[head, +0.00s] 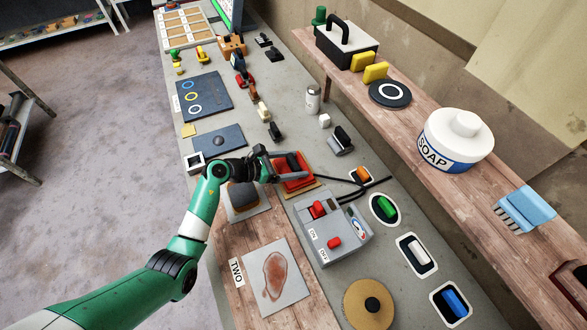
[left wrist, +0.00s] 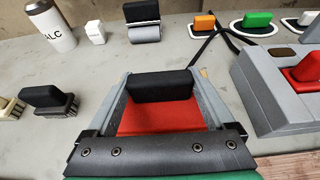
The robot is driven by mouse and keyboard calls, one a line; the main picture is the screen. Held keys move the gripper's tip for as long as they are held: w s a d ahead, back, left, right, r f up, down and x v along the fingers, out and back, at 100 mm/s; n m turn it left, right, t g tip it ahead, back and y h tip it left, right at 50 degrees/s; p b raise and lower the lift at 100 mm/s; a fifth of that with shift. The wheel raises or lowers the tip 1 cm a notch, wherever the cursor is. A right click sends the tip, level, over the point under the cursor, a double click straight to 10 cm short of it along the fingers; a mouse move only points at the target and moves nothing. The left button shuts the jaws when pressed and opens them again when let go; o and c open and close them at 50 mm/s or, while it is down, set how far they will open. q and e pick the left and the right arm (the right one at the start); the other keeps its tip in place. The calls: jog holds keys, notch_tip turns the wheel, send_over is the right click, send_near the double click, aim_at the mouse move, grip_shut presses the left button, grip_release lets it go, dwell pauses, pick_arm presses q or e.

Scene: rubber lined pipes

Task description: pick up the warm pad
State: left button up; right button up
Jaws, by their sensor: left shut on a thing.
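The warm pad, which I take to be the red block (head: 292,182) with a black handle, is on the bench in the middle of the head view, above a tan base. It also shows in the left wrist view as a red block (left wrist: 157,119) with a black grip on top. My left gripper (head: 283,164) is around it, with grey fingers on both sides of the red block and black grip, shut on it. I cannot tell whether the pad is lifted off its base. My right gripper is not in view.
A grey control box (head: 331,232) with red switches stands close in front, with black cables behind it. Coloured handles in white-rimmed slots line the right side. A shelf holds a soap tub (head: 456,141).

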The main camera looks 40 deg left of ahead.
aim_at(293, 163)
pick_arm(q)
grip_shut()
jog(key=shift+r, duration=0.15)
jog(key=shift+r, duration=0.25)
jog(key=r+p, duration=0.3)
jog(key=r, duration=0.1)
jog(key=shift+s+d, duration=0.25)
jog(key=s+d+r+p, duration=0.6)
jog(key=s+d+r, duration=0.2)
jog(key=s+d, duration=0.1)
jog(key=shift+s+r+p, duration=0.15)
jog(key=shift+s+p, duration=0.15)
jog(key=shift+s, duration=0.1)
